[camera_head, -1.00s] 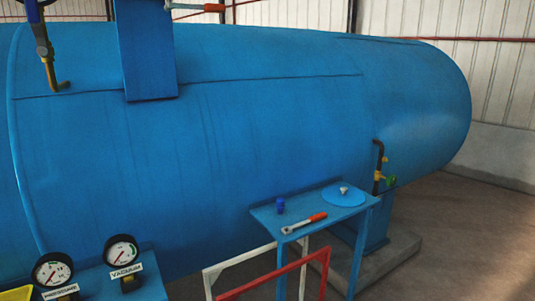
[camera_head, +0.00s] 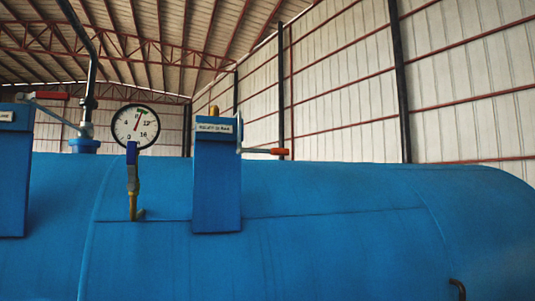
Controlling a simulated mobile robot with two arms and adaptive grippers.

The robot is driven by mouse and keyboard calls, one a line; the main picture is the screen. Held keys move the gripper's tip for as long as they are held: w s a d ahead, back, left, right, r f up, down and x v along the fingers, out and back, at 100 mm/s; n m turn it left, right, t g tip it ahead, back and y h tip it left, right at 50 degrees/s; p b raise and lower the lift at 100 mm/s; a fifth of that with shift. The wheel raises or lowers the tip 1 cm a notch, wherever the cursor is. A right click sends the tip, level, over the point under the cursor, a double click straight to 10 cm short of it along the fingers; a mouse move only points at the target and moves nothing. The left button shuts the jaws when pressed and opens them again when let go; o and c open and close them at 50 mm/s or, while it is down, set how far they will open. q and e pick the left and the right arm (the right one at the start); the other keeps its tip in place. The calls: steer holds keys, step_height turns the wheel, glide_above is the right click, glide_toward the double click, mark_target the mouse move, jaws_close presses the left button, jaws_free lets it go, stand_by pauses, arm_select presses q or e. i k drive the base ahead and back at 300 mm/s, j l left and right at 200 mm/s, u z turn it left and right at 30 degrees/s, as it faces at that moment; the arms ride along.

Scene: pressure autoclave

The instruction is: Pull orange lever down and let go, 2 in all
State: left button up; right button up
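Two levers with orange-red grips show in the head view. One lever (camera_head: 265,151) sticks out to the right from a labelled blue box (camera_head: 216,185) on top of the tank and lies about level. The writing on the labels is too small to read surely. Neither of my grippers is in view.
The large blue tank (camera_head: 330,230) fills the lower part. A round dial gauge (camera_head: 135,126) stands between the boxes, above a blue-handled brass valve (camera_head: 133,180). A dark pipe (camera_head: 92,70) rises at the left. The space above the tank's right side is clear.

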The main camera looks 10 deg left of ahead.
mark_target(273, 152)
steer(key=u, duration=0.45)
steer(key=i+l+u, duration=0.3)
steer(key=l, duration=0.2)
steer(key=l+u, duration=0.3)
steer(key=l, duration=0.2)
steer(key=i+l+u, duration=0.1)
steer(key=l+u, duration=0.2)
steer(key=l, duration=0.25)
steer(key=i+l, duration=0.1)
steer(key=l, duration=1.6)
steer(key=i+u, duration=0.05)
